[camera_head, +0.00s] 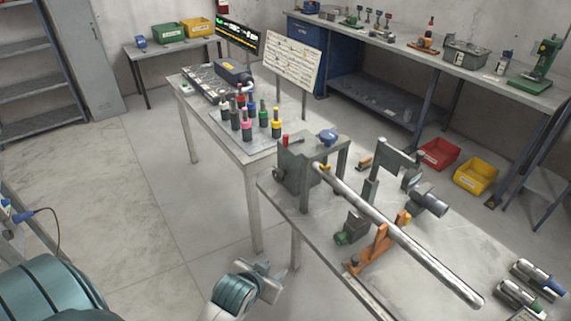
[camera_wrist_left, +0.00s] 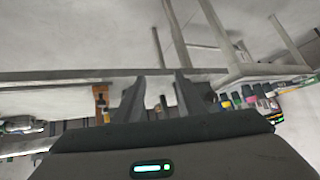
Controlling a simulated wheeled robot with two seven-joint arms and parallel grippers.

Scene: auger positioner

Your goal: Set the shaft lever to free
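A grey clamp block (camera_head: 297,168) stands on the near workbench (camera_head: 272,187). It has a small red-topped lever (camera_head: 285,141), a blue knob (camera_head: 327,136) and a yellow-orange part where the long shiny shaft (camera_head: 400,240) leaves it. I cannot tell which of these is the shaft lever or how it is set. The shaft slopes down to the right over an orange stand (camera_head: 376,247). My left gripper (camera_head: 272,280) is left of the bench, apart from the block. The left wrist view shows its two fingers (camera_wrist_left: 159,85) spread and empty. My right gripper is out of view.
Grey cylinders (camera_head: 525,283) lie at the bench's right. A table behind holds several coloured-top tools (camera_head: 247,120) and a dark blue device (camera_head: 233,72). Red (camera_head: 438,153) and yellow (camera_head: 475,176) bins sit on the floor. The floor left of the bench is open.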

